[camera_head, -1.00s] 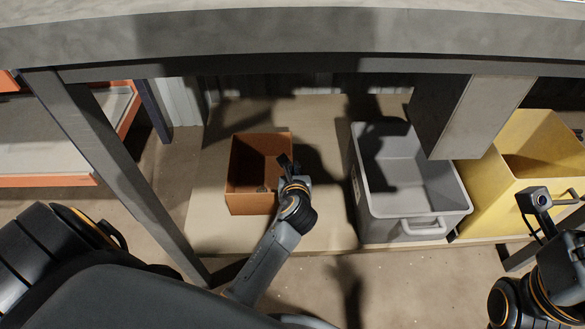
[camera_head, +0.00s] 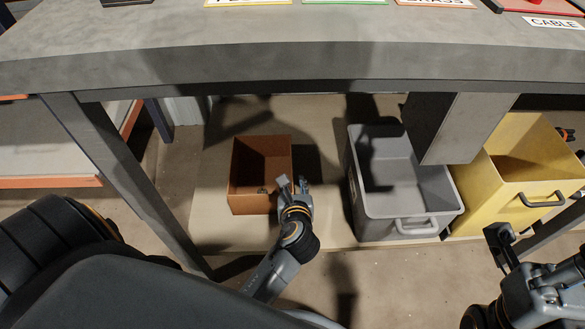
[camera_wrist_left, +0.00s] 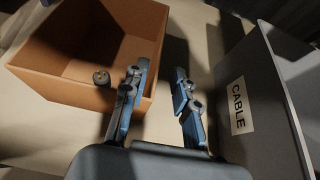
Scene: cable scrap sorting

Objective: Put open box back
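The open box is an orange-brown, open-topped box (camera_head: 247,203) on the low shelf under the table. It also fills the upper left of the left wrist view (camera_wrist_left: 65,85). My left gripper (camera_head: 292,182) is at the box's near right corner. In the left wrist view its fingers (camera_wrist_left: 158,92) are spread with nothing between them. The left finger overlaps the box's right wall in the picture; contact cannot be told. The right finger is over bare shelf. My right gripper (camera_head: 500,238) is at the right, away from the box.
A grey bin (camera_head: 408,226) labelled CABLE stands right of the box with a shelf gap between. A yellow bin (camera_head: 510,205) is further right. The thick tabletop (camera_head: 290,65) overhangs the shelf, and a table leg (camera_head: 125,185) stands to the left.

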